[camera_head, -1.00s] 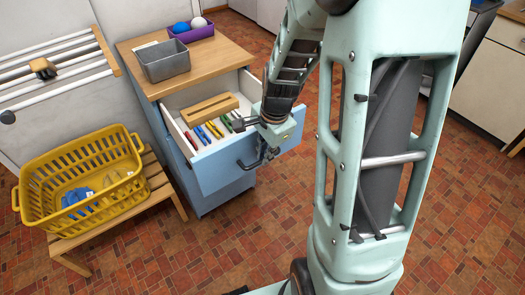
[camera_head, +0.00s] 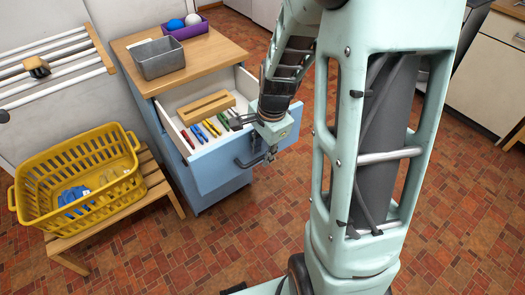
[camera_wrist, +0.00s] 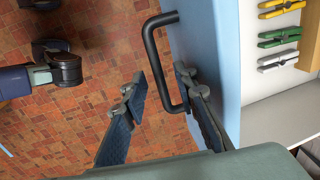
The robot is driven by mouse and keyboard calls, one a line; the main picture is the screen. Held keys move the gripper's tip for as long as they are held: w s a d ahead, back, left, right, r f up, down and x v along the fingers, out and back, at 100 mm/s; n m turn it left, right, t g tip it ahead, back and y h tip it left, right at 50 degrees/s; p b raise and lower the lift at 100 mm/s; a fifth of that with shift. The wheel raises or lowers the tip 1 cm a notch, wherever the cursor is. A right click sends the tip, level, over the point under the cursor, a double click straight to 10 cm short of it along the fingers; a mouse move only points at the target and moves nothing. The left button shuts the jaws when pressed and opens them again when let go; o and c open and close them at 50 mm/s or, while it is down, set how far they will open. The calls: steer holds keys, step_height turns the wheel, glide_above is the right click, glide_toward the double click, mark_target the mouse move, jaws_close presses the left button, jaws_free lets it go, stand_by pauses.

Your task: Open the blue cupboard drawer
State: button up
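The blue cupboard (camera_head: 215,200) has its top drawer (camera_head: 222,162) pulled well out, and the inside shows. The drawer's dark bar handle (camera_head: 245,164) is on the blue front; in the wrist view the handle (camera_wrist: 159,62) shows as a bent bar. My gripper (camera_head: 270,157) is just in front of the drawer front, by the handle. In the wrist view my gripper (camera_wrist: 161,76) is open, one finger on each side of the handle bar, with visible gaps. The inner finger lies between the bar and the drawer front.
The drawer holds a wooden block (camera_head: 206,107) and several coloured pegs (camera_head: 210,128). A grey bin (camera_head: 158,60) and a purple tray (camera_head: 187,31) stand on top. A yellow basket (camera_head: 60,215) sits on a wooden bench (camera_head: 110,218) at left. Tiled floor before the drawer is clear.

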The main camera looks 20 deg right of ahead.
step_height(320, 180, up, 12)
steer(key=s, duration=0.2)
steer(key=shift+d, duration=0.35)
steer(key=shift+f, duration=0.1)
